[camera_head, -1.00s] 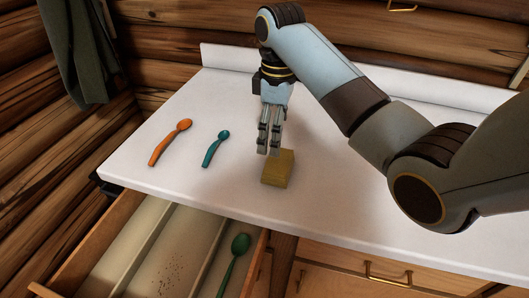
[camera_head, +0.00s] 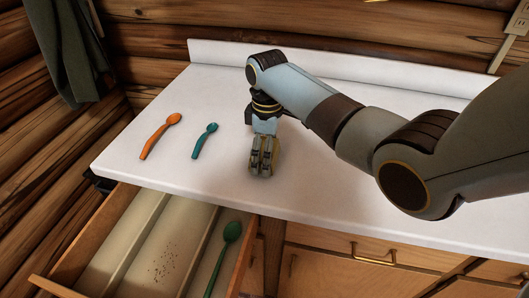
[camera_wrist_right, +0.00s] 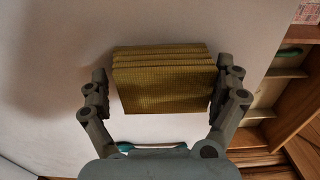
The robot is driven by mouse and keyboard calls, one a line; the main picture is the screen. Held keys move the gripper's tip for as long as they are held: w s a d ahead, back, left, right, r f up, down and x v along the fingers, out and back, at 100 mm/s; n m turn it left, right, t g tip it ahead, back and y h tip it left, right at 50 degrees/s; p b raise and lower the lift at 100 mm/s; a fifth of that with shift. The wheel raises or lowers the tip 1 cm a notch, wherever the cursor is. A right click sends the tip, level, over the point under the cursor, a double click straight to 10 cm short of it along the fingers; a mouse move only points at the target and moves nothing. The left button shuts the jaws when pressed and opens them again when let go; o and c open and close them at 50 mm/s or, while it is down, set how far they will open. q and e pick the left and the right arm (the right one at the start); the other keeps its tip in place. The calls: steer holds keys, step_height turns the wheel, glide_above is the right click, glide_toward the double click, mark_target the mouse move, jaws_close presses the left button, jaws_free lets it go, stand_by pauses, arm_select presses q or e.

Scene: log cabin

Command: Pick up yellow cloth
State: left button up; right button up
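The yellow cloth (camera_wrist_right: 163,82) is a folded, ribbed block on the white counter. In the right wrist view it lies between the two fingers of my right gripper (camera_wrist_right: 163,72), which are spread, one at each side of it and close to its edges. In the head view my right gripper (camera_head: 262,163) points down at the counter and hides almost all of the cloth. Whether the fingers touch the cloth cannot be made out. My left gripper is not in view.
An orange spoon (camera_head: 160,136) and a teal spoon (camera_head: 204,140) lie left on the counter (camera_head: 330,195). Below the front edge, an open drawer (camera_head: 135,262) holds a green spoon (camera_head: 223,258). A dark cloth (camera_head: 78,50) hangs on the log wall.

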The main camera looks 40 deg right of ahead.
steer(key=shift+s, duration=0.1)
steer(key=shift+c, duration=1.1)
steer(key=shift+r, duration=0.1)
steer(key=c, duration=0.4)
steer(key=shift+c, duration=1)
steer(key=shift+r, duration=0.5)
step_height(320, 180, up, 3)
steer(key=shift+r, duration=0.15)
steer(key=s+d+r, duration=0.1)
steer(key=s+r, duration=0.5)
steer(key=s, duration=0.5)
steer(key=shift+s+d+r, duration=0.3)
steer(key=shift+d+r, duration=0.05)
steer(key=o, duration=0.7)
steer(key=c, duration=0.4)
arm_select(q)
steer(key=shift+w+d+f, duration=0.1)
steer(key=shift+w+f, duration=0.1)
arm_select(e)
steer(key=shift+f, duration=0.1)
steer(key=shift+c, duration=0.3)
